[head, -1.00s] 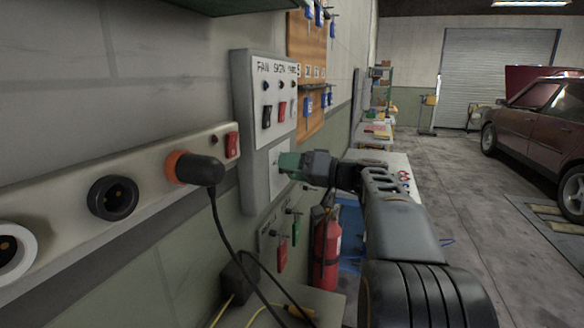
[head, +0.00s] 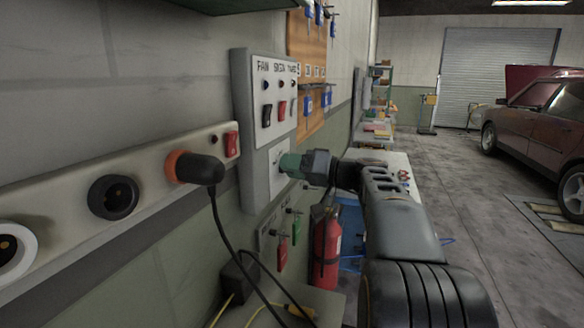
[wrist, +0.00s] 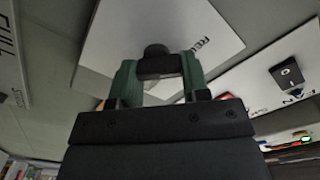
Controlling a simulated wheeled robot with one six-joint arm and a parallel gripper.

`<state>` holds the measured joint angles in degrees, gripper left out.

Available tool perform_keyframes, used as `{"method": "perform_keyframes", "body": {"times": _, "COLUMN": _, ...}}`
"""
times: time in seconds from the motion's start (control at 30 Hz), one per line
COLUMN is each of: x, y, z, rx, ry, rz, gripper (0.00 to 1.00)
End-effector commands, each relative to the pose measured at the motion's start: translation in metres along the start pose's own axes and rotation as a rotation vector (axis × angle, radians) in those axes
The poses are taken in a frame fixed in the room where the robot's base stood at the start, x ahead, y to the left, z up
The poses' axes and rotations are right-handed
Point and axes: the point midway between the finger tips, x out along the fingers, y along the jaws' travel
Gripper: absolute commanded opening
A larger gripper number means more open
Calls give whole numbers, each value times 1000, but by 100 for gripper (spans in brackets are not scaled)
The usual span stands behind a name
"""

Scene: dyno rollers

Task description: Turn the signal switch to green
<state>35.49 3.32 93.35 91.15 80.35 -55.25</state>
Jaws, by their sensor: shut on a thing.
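The signal switch is a small dark knob (wrist: 156,52) on a white plate (wrist: 115,40). Part of a label that seems to begin with "RE" shows on the plate in the wrist view. In the head view the plate (head: 273,158) is on the grey wall box, below the upper row of switches. My gripper (head: 285,163) is at the plate, its green fingers hiding the knob there. In the wrist view my gripper (wrist: 158,70) is shut on the knob, with one green finger on each side. The knob's pointing direction is hard to tell.
The switch panel (head: 270,68) with lamps and rockers is just above. A power strip (head: 60,240) with a plugged-in cable (head: 225,235) runs at left. Keys hang below the plate. A fire extinguisher (head: 326,250) stands underneath. Open floor lies to the right, before the red car (head: 545,130).

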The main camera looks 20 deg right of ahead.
Motion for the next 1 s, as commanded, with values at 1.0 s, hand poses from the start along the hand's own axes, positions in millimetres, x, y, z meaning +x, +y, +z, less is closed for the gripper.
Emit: {"method": "perform_keyframes", "body": {"times": 1.0, "x": 0, "y": 4, "z": -2, "rx": 868, "ry": 0, "rz": 1, "gripper": 19}}
